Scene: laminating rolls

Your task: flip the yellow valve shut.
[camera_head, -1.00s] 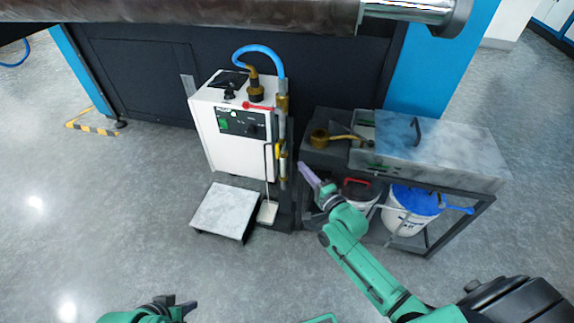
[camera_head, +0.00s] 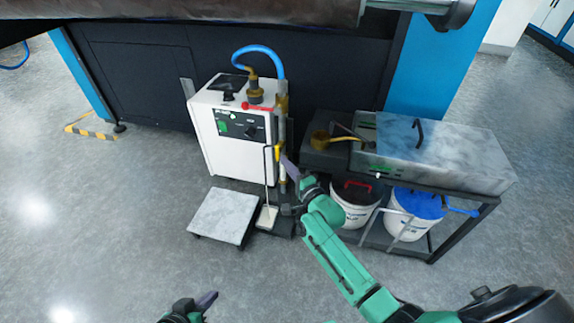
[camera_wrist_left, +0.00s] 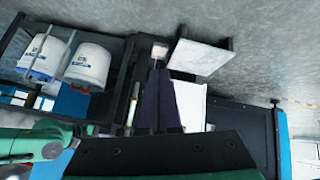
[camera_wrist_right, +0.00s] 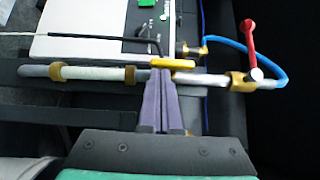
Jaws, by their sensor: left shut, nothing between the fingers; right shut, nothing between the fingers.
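In the head view my right gripper (camera_head: 286,163) reaches up to the pipe from the right. My left gripper (camera_head: 209,297) is shut and empty, low at the front, away from the valve. Its shut fingers also show in the left wrist view (camera_wrist_left: 160,78).
The white machine (camera_head: 228,150) has a blue hose (camera_head: 262,48) and a red handle (camera_wrist_right: 249,42). A grey-topped platform (camera_head: 222,216) sits in front. A metal cart (camera_head: 445,150) with a white bucket (camera_head: 355,207) and a blue-lidded bucket (camera_head: 412,212) stands right. The left floor is clear.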

